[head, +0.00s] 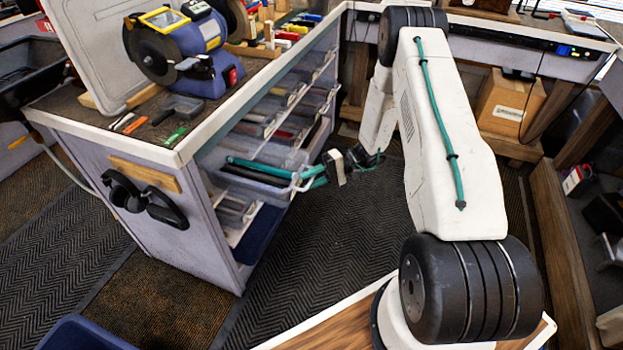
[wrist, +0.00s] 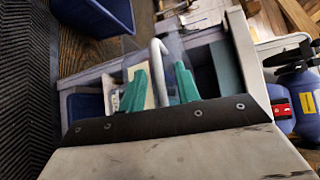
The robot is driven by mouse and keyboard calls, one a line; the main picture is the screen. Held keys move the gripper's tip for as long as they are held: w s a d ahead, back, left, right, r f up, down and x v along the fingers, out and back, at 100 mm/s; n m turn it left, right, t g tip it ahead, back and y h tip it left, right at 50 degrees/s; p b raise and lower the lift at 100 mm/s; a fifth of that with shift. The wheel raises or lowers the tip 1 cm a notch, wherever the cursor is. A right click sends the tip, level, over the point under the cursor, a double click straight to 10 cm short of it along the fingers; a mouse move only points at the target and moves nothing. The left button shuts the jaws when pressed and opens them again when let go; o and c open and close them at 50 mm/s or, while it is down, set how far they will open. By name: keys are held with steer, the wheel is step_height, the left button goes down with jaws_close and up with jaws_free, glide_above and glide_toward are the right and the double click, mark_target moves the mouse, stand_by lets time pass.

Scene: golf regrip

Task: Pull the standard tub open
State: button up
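The workbench's open side holds several pale tubs. The tub at my gripper (head: 308,178), which I take to be the standard tub (head: 262,178), has a light handle (head: 297,184) at its front. A long teal strip shows at this tub. In the wrist view, my two green fingers (wrist: 161,82) stand apart on either side of the handle (wrist: 157,62). Small gaps seem to show between handle and fingers. The tub (wrist: 200,40) lies beyond the handle, partly hidden by the gripper body. How far it is pulled out is unclear.
Other tubs (head: 285,92) sit on shelves above and below. Dark matting (head: 330,235) in front of the tubs is clear. A blue bin (head: 85,335) stands at lower left.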

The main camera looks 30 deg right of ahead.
steer(key=shift+d, duration=0.1)
steer(key=d+r, duration=0.1)
steer(key=d, duration=0.6)
steer(key=shift+s+d, duration=0.25)
steer(key=shift+d, duration=0.05)
stand_by(0.4)
